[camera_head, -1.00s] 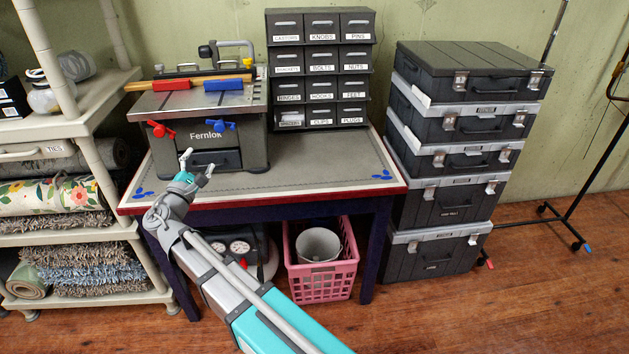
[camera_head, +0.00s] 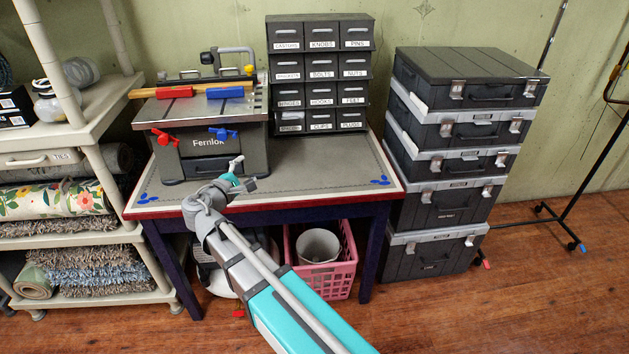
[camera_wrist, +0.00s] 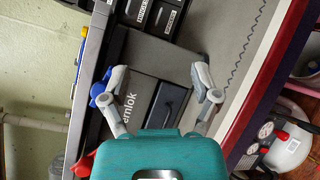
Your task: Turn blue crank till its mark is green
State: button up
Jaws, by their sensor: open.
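The blue crank (camera_head: 222,134) is on the front of the grey Fernlok machine (camera_head: 255,150), right of a red crank (camera_head: 163,138). In the wrist view the blue crank (camera_wrist: 99,92) shows beside and partly behind my left finger. My gripper (camera_head: 243,172) is open and empty, in front of the machine and lower than the blue crank. In the wrist view my gripper (camera_wrist: 160,80) has its fingers spread, with the machine's front and drawer between and beyond them. In the head view a gap shows between fingers and crank. The crank's mark is too small to make out.
The machine stands on a table (camera_head: 310,165) with a red edge. A small-drawer cabinet (camera_head: 271,90) stands to its right. Black cases (camera_head: 440,205) are stacked right of the table, shelves (camera_head: 85,135) stand left, and a pink basket (camera_head: 325,284) is below. The tabletop's right part is clear.

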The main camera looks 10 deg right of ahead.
jog(key=s+d+m+g+y+p, duration=0.1)
jog(key=s+d+m+g+p, duration=0.1)
jog(key=d, duration=0.3)
jog(key=s+d+f+m+g+y+p, duration=0.1)
jog(key=s+d+m+g+p, duration=0.2)
jog(key=d+p, duration=0.2)
jog(key=s+d+m+g+y+p, duration=0.2)
jog(key=s+d+m+g+p, duration=0.1)
jog(key=d, duration=0.4)
jog(key=shift+s+f+g+p, duration=0.15)
jog(key=shift+g+p, duration=0.15)
jog(key=shift+p, duration=0.3)
jog(key=shift+d, duration=0.1)
jog(key=w+a+r+n+t+y+b, duration=0.1)
jog(key=w+a+r+n+t+b, duration=0.1)
jog(key=a+n+t, duration=0.2)
jog(key=w+a+r+n+t+y+b, duration=0.1)
jog(key=w+a+r+n+t+b, duration=0.1)
jog(key=a+n, duration=0.6)
jog(key=w+a+r+n+t+y+b, duration=0.1)
jog(key=a+n+t+b, duration=0.3)
jog(key=a, duration=0.9)
jog(key=shift+w+r+n+t+y, duration=0.3)
jog(key=shift+w+r+n+t, duration=0.2)
jog(key=shift+n+t, duration=0.55)
